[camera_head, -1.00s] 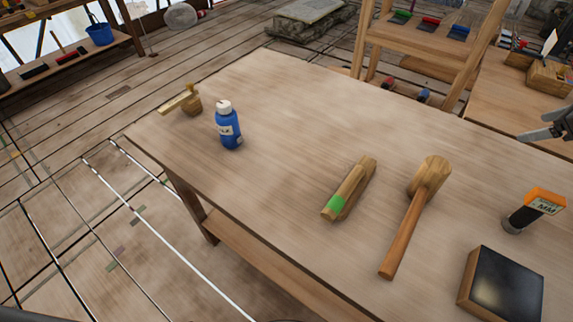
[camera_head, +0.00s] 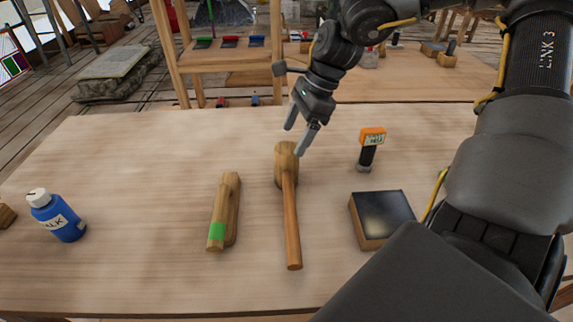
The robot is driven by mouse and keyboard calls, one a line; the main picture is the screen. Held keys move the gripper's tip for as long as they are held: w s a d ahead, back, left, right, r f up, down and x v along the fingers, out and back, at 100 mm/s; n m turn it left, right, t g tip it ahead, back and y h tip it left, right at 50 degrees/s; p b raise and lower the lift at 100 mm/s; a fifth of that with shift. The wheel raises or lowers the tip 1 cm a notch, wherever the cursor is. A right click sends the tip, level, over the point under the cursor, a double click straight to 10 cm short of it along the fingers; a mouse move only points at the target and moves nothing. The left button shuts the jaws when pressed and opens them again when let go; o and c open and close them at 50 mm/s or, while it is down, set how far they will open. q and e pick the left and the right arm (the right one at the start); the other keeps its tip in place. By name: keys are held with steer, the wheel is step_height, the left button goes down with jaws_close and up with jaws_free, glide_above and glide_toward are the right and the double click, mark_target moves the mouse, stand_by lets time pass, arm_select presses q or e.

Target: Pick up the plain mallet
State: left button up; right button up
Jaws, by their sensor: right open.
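The plain mallet (camera_head: 291,217) lies on the wooden table, its thick round head at the far end and its long thin handle pointing toward the near edge. It has no coloured mark. Beside it on the left lies another wooden tool (camera_head: 225,208) with a green band. My right gripper (camera_head: 298,143) is open and empty, with its fingers pointing down near the mallet's head. It looks above the table; its exact height over the head I cannot tell. My left gripper is not in view.
A dark-topped block (camera_head: 382,217) and an orange-topped tool (camera_head: 369,148) stand to the mallet's right. A blue chalk bottle (camera_head: 58,217) stands at the left. The table (camera_head: 140,190) is clear between bottle and green-banded tool. A wooden shelf (camera_head: 221,55) stands behind.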

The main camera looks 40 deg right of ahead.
mark_target(286, 147)
steer(key=shift+a+f, duration=0.1)
steer(key=shift+a, duration=0.15)
steer(key=x, duration=0.4)
steer(key=shift+a+f+p, duration=0.3)
steer(key=shift+a+p, duration=0.05)
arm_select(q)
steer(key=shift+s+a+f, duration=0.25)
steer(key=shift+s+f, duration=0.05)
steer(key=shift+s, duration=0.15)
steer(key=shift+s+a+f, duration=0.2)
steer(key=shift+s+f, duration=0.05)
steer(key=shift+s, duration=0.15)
arm_select(e)
steer(key=c, duration=1.2)
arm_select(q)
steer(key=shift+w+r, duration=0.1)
arm_select(e)
steer(key=shift+r, duration=0.15)
